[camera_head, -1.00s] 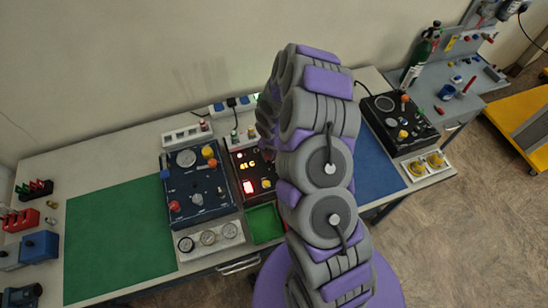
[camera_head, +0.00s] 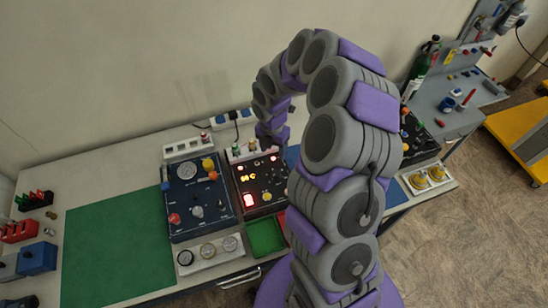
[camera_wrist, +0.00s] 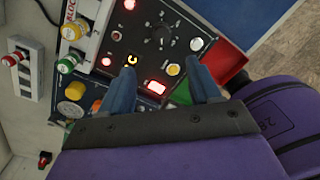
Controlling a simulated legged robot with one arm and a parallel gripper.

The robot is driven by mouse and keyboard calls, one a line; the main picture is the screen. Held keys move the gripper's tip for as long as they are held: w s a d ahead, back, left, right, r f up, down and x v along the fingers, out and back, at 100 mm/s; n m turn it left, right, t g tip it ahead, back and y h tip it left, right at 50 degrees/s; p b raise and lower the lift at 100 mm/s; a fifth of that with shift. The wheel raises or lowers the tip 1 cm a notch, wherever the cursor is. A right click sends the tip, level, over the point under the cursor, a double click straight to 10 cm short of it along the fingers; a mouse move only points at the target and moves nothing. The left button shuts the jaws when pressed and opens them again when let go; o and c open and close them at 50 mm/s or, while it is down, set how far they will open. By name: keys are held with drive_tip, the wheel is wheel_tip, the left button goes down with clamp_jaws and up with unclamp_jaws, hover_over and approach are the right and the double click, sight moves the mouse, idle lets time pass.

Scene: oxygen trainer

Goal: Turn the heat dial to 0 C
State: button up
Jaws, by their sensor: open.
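The heat panel is a black control box (camera_head: 259,185) with red lights and a yellow readout ending in C (camera_head: 247,177). Its digits are too small to read. In the wrist view, a black dial (camera_wrist: 160,36) with pale scale marks sits on the panel, beyond my fingertips; its exact setting is unclear. My gripper (camera_wrist: 161,78) is open, with two blue fingers apart and nothing held. The yellow readout (camera_wrist: 132,60) shows beside the left finger. In the head view, my gripper (camera_head: 270,141) hangs over the panel's back edge, with its fingers hard to make out.
A lit red switch (camera_wrist: 155,87), a yellow button (camera_wrist: 173,69) and a white button (camera_wrist: 196,44) lie near the fingers. A green tray (camera_head: 265,236) is in front of the panel. A blue control box (camera_head: 190,230) stands left, and a green mat (camera_head: 115,240) lies clear beyond it.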

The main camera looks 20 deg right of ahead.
wheel_tip(320, 180, up, 4)
drive_tip(key=shift+w+f, duration=0.1)
drive_tip(key=shift+f, duration=0.05)
idle(0.6)
drive_tip(key=s+a+r+m+b, duration=0.2)
drive_tip(key=s+r+m+b, duration=0.15)
drive_tip(key=s+m, duration=0.35)
drive_tip(key=s+a+r+m+b, duration=0.25)
drive_tip(key=s+r+m, duration=0.2)
drive_tip(key=s, duration=0.35)
drive_tip(key=s+f+m+g+b, duration=0.1)
drive_tip(key=s+m+b, duration=0.5)
drive_tip(key=s+m, duration=0.9)
drive_tip(key=s+f, duration=0.1)
drive_tip(key=s, duration=0.2)
drive_tip(key=shift+s+f+g, duration=0.15)
drive_tip(key=shift+s+g, duration=0.05)
drive_tip(key=shift+g, duration=0.1)
